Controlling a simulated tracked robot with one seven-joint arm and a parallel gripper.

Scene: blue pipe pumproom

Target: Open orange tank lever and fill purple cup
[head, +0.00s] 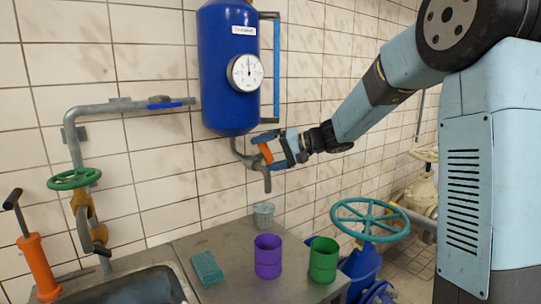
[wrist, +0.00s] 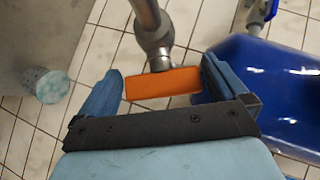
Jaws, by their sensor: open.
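The blue tank (head: 222,90) hangs on the tiled wall, with a gauge on its front and a pipe spout (head: 266,184) bending down below it. The orange lever (head: 266,153) is on the spout's valve. My gripper (head: 271,151) is at the lever, open, with one finger on each side. In the wrist view the orange lever (wrist: 162,84) lies between the spread fingers, close to the right one; contact is unclear. The purple cup (head: 268,264) stands upright on the counter, below the spout in the picture; whether it is directly under it is unclear. Its inside is not readable.
A green cup (head: 323,266) stands right of the purple cup. A pale patterned cup (head: 263,214) is behind, and a teal cloth (head: 207,268) lies left. A sink (head: 125,290) is at left. A teal valve wheel (head: 370,218) stands right of the counter.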

